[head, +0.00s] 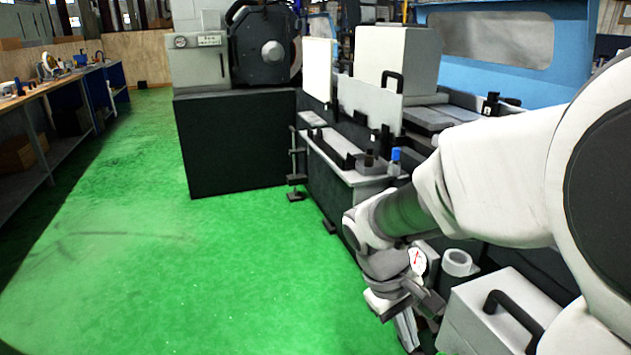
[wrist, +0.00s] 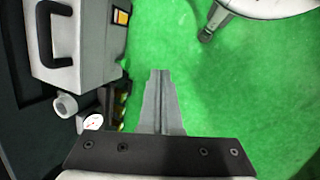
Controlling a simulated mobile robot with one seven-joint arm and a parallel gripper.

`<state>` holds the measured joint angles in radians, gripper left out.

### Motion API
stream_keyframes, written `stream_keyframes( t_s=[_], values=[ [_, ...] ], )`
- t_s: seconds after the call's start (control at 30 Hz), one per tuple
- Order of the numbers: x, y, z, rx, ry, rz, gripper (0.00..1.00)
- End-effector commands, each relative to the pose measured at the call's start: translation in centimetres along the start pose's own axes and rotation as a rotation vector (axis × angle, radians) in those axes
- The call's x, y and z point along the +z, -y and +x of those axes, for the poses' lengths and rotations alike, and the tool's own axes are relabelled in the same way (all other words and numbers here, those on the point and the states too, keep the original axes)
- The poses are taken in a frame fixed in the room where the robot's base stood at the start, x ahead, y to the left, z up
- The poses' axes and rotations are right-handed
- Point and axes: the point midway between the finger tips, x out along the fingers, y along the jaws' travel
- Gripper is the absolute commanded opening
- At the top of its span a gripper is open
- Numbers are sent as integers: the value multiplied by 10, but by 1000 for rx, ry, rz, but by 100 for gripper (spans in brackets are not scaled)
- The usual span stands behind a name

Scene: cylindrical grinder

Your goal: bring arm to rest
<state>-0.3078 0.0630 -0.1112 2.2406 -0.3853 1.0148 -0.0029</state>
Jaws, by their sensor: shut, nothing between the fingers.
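My arm reaches in from the right side of the head view, and its wrist hangs low in front of the machine. My gripper (head: 408,335) points down at the lower end of the arm, partly cut by its own links. In the wrist view my gripper (wrist: 160,75) shows as two grey fingers pressed together. Nothing is held between them. Below the fingers is only green floor.
A grey box with a black handle (head: 500,312) stands close beside my gripper; it also shows in the wrist view (wrist: 85,65). The cylindrical grinder (head: 235,150) fills the middle and right. A workbench (head: 45,90) lines the left. The green floor (head: 200,260) between is clear.

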Motion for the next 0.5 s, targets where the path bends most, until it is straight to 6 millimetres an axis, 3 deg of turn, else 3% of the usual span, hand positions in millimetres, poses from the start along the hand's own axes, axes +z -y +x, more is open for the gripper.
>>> stream_keyframes(
  t_s=[0.5],
  values=[
    [67, 4, -80, -176, -420, 356, 0]
  ],
)
